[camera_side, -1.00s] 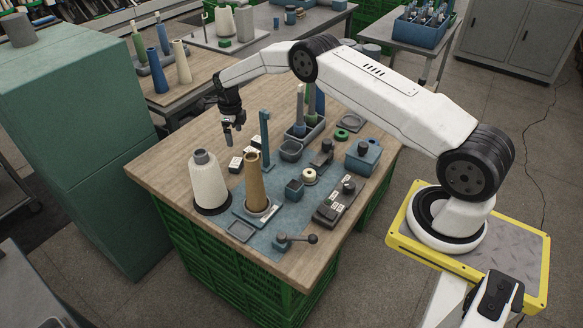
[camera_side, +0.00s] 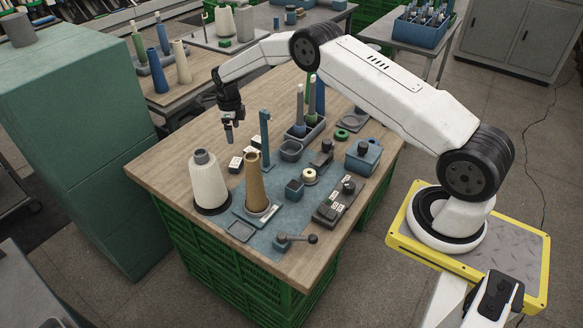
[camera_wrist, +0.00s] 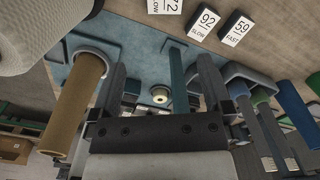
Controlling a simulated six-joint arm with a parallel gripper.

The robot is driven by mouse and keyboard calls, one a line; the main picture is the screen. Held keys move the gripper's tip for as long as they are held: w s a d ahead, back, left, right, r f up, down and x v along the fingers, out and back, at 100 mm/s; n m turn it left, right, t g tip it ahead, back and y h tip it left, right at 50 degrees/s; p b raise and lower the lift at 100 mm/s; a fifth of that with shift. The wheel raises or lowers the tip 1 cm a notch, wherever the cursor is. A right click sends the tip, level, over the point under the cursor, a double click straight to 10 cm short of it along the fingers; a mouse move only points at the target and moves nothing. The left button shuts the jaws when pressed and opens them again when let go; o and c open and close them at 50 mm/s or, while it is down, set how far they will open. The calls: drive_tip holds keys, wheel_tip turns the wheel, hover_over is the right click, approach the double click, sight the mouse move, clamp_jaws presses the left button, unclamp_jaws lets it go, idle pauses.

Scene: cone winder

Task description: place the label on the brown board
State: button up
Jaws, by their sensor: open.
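Small black blocks with white label faces lie in a row on the brown wooden top (camera_side: 165,165). In the wrist view they read "92 SLOW" (camera_wrist: 205,24) and "59 FAST" (camera_wrist: 237,30); a third label (camera_wrist: 165,5) is cut off by the top edge. In the side view the label blocks (camera_side: 236,164) lie just right of and below my gripper (camera_side: 229,138), which hangs above the top, pointing down. In the wrist view my gripper (camera_wrist: 160,65) has its fingers apart with nothing between them. I see no separate brown board besides the wooden top.
A white yarn cone (camera_side: 208,183) and a tall brown cone (camera_side: 256,185) stand near the blocks. A blue-green post (camera_side: 265,135) rises close to my gripper's right. A tray with upright tubes (camera_side: 305,130) stands behind. The wooden top's left part is clear.

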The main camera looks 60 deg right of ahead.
drive_tip(key=s+a+r+n+t, duration=0.1)
drive_tip(key=s+a+r+n, duration=0.6)
drive_tip(key=s+r+n, duration=0.7)
drive_tip(key=s+a+n, duration=0.2)
drive_tip(key=s+n, duration=0.6)
drive_tip(key=s, duration=0.1)
drive_tip(key=s+a+n+t, duration=0.1)
drive_tip(key=s+n, duration=0.7)
drive_tip(key=s, duration=0.1)
drive_tip(key=shift+s+a+f, duration=0.25)
drive_tip(key=shift+a+f, duration=0.1)
drive_tip(key=shift+f, duration=0.1)
